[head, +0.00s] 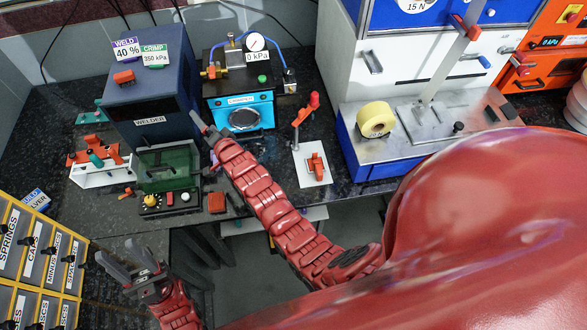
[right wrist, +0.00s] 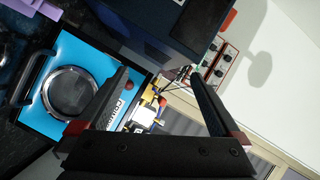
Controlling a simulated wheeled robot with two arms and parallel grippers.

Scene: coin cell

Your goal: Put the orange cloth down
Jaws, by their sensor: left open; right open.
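A small flat orange-red square (head: 216,202) lies on the dark bench near its front edge, right of the green-lidded box; it looks like the folded orange cloth, though it is too small to be sure. My right gripper (head: 203,128) is open in front of the blue chamber, above and behind that square. In the right wrist view the open jaws (right wrist: 158,78) have nothing between them, and the chamber's blue front (right wrist: 104,52) is beyond the left finger. My left gripper (head: 130,270) is open and empty at the lower left, apart from the bench things.
The welder (head: 150,120) and the blue chamber (head: 238,116) stand at the back. The green-lidded box (head: 168,168) is left of the square. A white plate with an orange clamp-like piece (head: 316,166) lies to the right. Labelled drawers (head: 38,245) stand at the left.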

